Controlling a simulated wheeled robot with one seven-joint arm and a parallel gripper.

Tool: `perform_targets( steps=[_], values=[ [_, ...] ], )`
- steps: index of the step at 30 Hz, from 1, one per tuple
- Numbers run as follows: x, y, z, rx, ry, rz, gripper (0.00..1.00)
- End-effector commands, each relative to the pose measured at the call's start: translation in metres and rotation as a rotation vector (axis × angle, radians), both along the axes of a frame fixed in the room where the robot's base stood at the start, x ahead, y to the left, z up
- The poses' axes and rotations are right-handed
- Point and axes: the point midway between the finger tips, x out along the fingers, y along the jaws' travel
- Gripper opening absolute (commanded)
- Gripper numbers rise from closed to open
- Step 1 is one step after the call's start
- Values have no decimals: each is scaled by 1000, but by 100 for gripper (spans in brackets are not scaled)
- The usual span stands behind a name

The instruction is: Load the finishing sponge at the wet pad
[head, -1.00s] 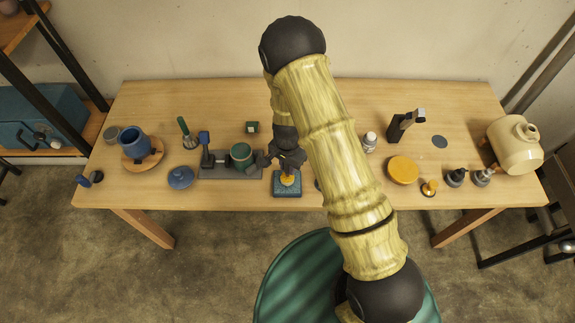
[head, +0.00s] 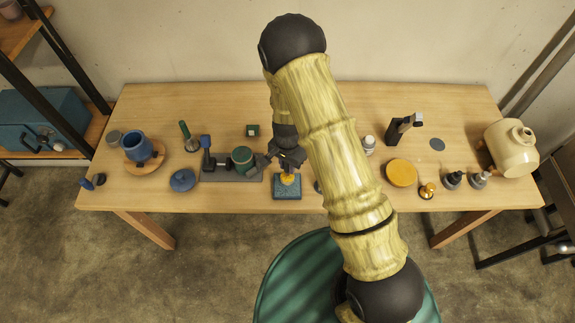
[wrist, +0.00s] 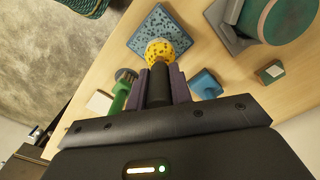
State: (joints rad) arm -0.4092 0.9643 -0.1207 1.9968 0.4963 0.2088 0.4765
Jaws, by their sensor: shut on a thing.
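My gripper (wrist: 160,80) is shut on the black handle of the finishing sponge, a rounded yellow sponge (wrist: 160,52) with dark specks. The handle stands between the two fingers. The wet pad (wrist: 150,22) is a flat blue square with a speckled top. In the head view, my gripper (head: 287,166) is above the table's front part, with the yellow sponge (head: 289,179) over the far half of the wet pad (head: 287,193). In both views the sponge overlaps the pad; whether it presses on it I cannot tell.
A blue lidded piece (head: 182,180) lies further left. An orange disc (head: 401,173) lies right of my arm. My forearm hides some table.

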Motion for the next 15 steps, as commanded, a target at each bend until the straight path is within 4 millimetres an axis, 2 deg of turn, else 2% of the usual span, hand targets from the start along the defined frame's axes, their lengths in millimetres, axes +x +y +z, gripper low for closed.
perform_targets(
  steps=[15],
  values=[
    [0,0,36,0,0,1,0]
  ],
)
